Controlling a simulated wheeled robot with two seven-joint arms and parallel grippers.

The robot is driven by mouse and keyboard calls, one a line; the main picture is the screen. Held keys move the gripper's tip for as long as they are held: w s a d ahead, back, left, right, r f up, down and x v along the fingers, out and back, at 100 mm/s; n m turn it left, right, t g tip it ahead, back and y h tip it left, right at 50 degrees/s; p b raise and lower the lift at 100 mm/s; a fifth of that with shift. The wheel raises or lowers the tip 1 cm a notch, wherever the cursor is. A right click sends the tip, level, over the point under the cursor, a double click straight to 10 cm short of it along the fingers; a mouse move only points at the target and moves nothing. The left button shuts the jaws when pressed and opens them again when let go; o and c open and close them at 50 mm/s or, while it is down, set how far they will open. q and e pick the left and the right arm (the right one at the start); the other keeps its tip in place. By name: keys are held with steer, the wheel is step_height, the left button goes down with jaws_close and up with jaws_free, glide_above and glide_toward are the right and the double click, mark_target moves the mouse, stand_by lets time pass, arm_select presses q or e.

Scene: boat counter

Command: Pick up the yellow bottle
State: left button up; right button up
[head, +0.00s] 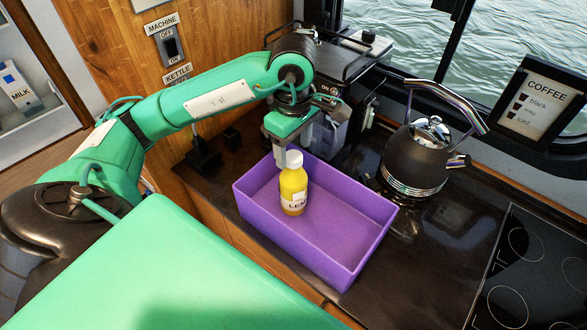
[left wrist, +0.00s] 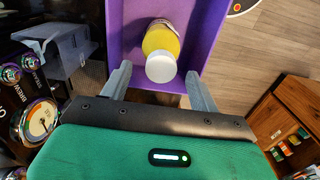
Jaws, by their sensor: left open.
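The yellow bottle (head: 293,190) stands upright in the purple bin (head: 344,272), towards its left part. It has a pale cap and a white label with dark letters. My left gripper (head: 293,148) points down just above and behind the bottle's cap in the head view. In the left wrist view the bottle (left wrist: 160,42) shows with its white cap ahead of the open fingers, roughly centred between them (left wrist: 159,84). The fingers are apart and nothing is between them that I can see. My right gripper is in neither view.
A black kettle (head: 413,160) stands right of the bin (left wrist: 116,25), with a hob (head: 535,270) at the lower right. A coffee machine (head: 335,120) stands behind the bin, close to my left gripper. A coffee sign (head: 541,103) leans by the window.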

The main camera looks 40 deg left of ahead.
mark_target(294, 156)
arm_select(q)
steer(key=shift+s+f+p, duration=0.1)
steer(key=shift+f+p, duration=0.5)
steer(key=shift+f, duration=1.1)
steer(key=shift+c, duration=0.4)
jaws_close()
